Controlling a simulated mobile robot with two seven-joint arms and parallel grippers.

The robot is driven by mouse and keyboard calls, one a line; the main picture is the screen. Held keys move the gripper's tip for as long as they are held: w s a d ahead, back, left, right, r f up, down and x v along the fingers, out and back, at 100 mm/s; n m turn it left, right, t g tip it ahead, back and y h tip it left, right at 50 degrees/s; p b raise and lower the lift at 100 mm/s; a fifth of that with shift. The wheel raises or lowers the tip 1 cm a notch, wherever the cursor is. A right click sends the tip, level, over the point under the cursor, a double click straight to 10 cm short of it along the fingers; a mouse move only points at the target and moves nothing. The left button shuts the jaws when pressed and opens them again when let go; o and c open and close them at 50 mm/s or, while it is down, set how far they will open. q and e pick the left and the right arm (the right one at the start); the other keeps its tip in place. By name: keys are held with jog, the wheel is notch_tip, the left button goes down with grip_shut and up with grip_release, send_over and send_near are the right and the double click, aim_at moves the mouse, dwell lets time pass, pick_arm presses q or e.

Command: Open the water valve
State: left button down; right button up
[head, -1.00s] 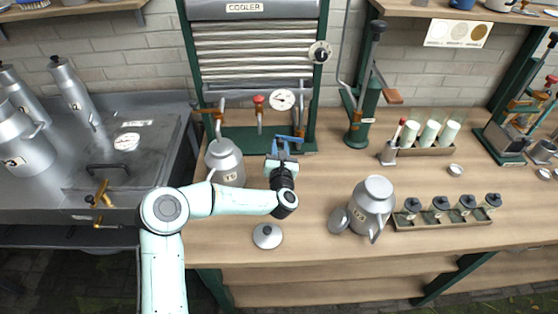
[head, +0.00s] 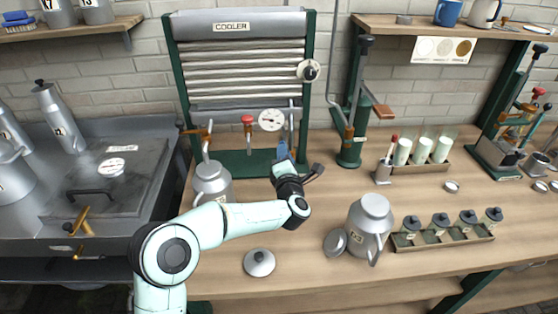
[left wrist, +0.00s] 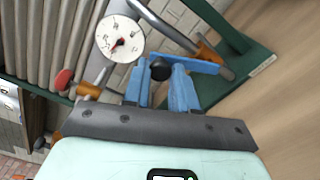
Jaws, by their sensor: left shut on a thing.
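The cooler (head: 250,60) stands at the back of the counter, with a round gauge (head: 270,119) and a red knob (head: 247,119) at its lower front. A blue valve handle (left wrist: 205,65) on a pipe beside the gauge shows in the left wrist view, with a black knob (left wrist: 160,69). My left gripper (head: 283,150) reaches it below the gauge. In the left wrist view its two blue fingers (left wrist: 160,84) are shut on the handle, with the black knob between their tips. In the head view the gripper mostly hides the handle. My right gripper is not in view.
A lid (head: 259,262) lies in front, and a second can (head: 370,222) stands to the right. A green press column (head: 352,130) stands right of the cooler.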

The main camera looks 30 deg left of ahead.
pick_arm(q)
jog(key=shift+w+d+r+m+p, duration=0.15)
jog(key=shift+w+d+m, duration=0.2)
jog(key=shift+m, duration=0.4)
jog(key=shift+w+d+r+m+p, duration=0.15)
jog(key=shift+d+m, duration=0.3)
jog(key=shift+m, duration=0.35)
jog(key=shift+w+d+r+m+p, duration=0.1)
jog(key=shift+w+d+m, duration=0.25)
jog(key=shift+m, duration=0.4)
jog(key=shift+s+d, duration=0.1)
jog(key=c, duration=0.9)
grip_release()
jog(key=shift+f, duration=0.1)
jog(key=b+v, duration=0.2)
jog(key=v, duration=1.1)
jog(key=shift+d, duration=0.2)
